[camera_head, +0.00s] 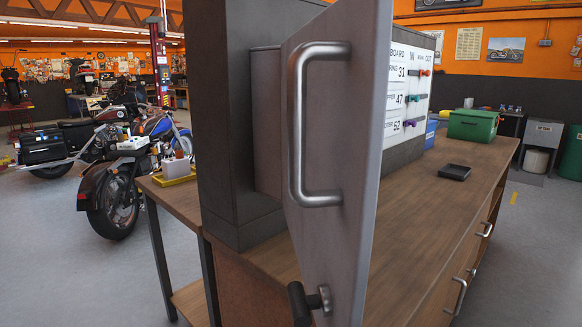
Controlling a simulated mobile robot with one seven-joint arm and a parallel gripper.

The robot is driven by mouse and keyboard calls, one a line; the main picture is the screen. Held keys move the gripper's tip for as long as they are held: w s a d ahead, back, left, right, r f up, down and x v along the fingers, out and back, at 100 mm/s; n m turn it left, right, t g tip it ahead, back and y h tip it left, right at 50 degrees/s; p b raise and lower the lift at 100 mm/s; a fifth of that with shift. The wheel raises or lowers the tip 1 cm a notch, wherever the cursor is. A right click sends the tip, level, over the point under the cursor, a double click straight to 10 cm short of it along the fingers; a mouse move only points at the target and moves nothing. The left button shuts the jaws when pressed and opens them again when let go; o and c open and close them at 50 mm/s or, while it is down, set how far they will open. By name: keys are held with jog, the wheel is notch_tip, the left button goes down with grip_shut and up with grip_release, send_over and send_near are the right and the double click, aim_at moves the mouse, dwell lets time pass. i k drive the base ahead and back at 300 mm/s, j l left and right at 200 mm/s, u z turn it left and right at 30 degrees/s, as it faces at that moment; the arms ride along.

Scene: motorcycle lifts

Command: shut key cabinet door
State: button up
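The grey key cabinet door (330,235) stands open, very close to me and seen at a steep angle. Its large silver bar handle (320,198) is on the face turned toward me. A black grip with a silver fitting (298,304) shows low on the door. Part of what looks like the grey cabinet body (266,120) shows behind the door's left edge, against a dark upright panel (222,130). The cabinet's inside is hidden. My gripper is not in view.
A wooden bench (420,215) runs back to the right, with protruding drawer handles (458,296), a black tray (454,172) and a green box (472,125). A lower table (178,198) with a yellow tray and motorcycles (112,200) are left. The floor at lower left is clear.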

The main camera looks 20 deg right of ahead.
aim_at(335, 69)
jog(key=i+j+z, duration=0.1)
jog(key=z, duration=0.6)
jog(key=k+j+u, duration=0.75)
jog(key=i+j, duration=0.05)
jog(key=j, duration=0.05)
